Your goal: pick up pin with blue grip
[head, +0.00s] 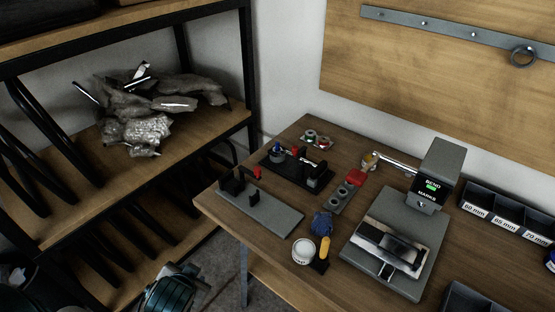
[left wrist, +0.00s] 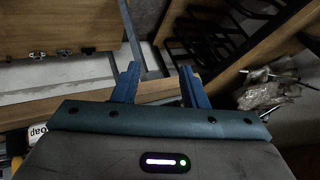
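A black rack (head: 291,183) stands near the back left of the workbench in the head view. A small blue-topped piece (head: 278,150) stands at its left end, beside a red one; this may be the pin with the blue grip, but it is too small to be sure. My left gripper (left wrist: 159,82) is open in the left wrist view, with nothing between its two blue fingers. It is away from the rack, with the bench edge and shelf beyond it. My right gripper is not in view.
A grey plate with black uprights (head: 262,213) lies at the bench's left edge. A dark blue rounded object (head: 321,223), a white round tub (head: 303,251) and a grey bending machine (head: 437,170) stand nearby. A shelf with plastic-wrapped bundles (head: 148,129) stands left.

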